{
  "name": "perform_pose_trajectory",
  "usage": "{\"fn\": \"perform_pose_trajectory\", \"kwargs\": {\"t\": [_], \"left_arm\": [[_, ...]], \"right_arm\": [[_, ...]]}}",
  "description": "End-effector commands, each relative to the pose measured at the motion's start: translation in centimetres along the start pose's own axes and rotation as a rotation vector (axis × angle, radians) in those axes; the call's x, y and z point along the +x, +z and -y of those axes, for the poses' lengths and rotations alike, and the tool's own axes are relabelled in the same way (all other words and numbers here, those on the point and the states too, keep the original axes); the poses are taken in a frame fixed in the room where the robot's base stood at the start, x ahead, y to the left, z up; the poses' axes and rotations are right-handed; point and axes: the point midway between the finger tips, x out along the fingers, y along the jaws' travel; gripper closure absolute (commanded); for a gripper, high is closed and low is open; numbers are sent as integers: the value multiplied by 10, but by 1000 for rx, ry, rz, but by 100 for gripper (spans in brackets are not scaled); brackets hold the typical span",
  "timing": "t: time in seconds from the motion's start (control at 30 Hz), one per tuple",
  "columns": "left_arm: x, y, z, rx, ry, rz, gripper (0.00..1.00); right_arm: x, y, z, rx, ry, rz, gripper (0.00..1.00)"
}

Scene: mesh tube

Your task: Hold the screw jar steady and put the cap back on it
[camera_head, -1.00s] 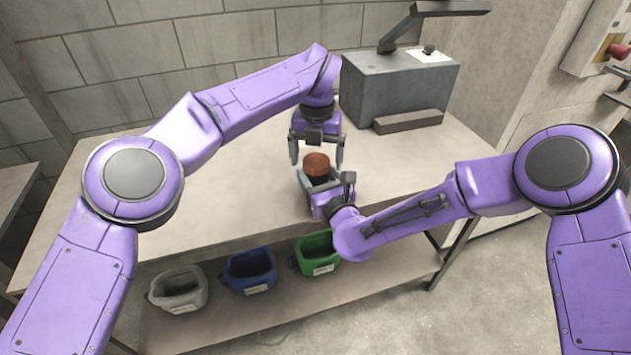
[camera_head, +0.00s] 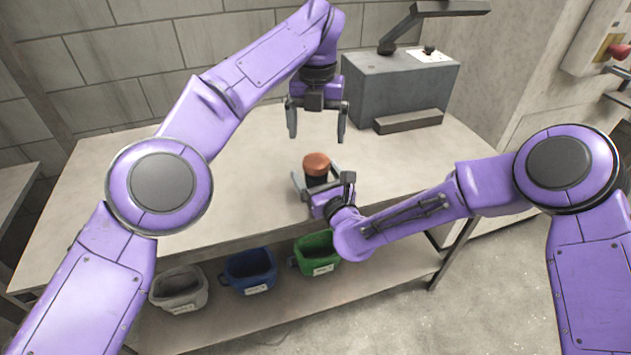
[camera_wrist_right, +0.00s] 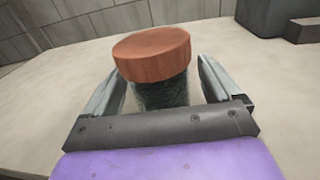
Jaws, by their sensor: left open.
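The screw jar (camera_head: 316,181) is dark and stands upright on the table, with the orange-brown cap (camera_head: 316,162) on its top. In the right wrist view the cap (camera_wrist_right: 152,52) rests over the mouth of the dark jar body (camera_wrist_right: 163,92) and looks slightly tilted. I cannot tell whether it is threaded on. My right gripper (camera_head: 314,171) is low at the jar, with one finger on each side of it. The right wrist view shows small gaps between jar and fingers. My left gripper (camera_head: 317,138) is open and empty, pointing down above and behind the jar.
A grey box-shaped machine (camera_head: 400,85) with a raised arm stands at the back right of the table (camera_head: 190,185). White (camera_head: 180,290), blue (camera_head: 250,270) and green (camera_head: 316,252) bins stand on the shelf below. The table's left side is clear.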

Motion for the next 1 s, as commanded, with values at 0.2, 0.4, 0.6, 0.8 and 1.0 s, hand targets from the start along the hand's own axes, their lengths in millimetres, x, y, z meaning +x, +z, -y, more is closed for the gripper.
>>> {"fn": "perform_pose_trajectory", "kwargs": {"t": [0.2, 0.4, 0.6, 0.8, 1.0], "left_arm": [[1, 0, 0, 0, 0, 0, 6], [7, 0, 0, 0, 0, 0, 6], [15, 0, 0, 0, 0, 0, 6], [19, 0, 0, -1, 0, 0, 6], [19, 0, 0, -1, 0, 0, 6]], "right_arm": [[-2, 0, 0, 0, 0, 0, 9], [-30, -2, 0, 3, -1, -1, 9], [-75, -2, 0, 3, -1, -1, 9], [-101, -1, 0, 0, 1, 0, 9], [-106, 0, 0, 0, 0, 1, 9]]}}
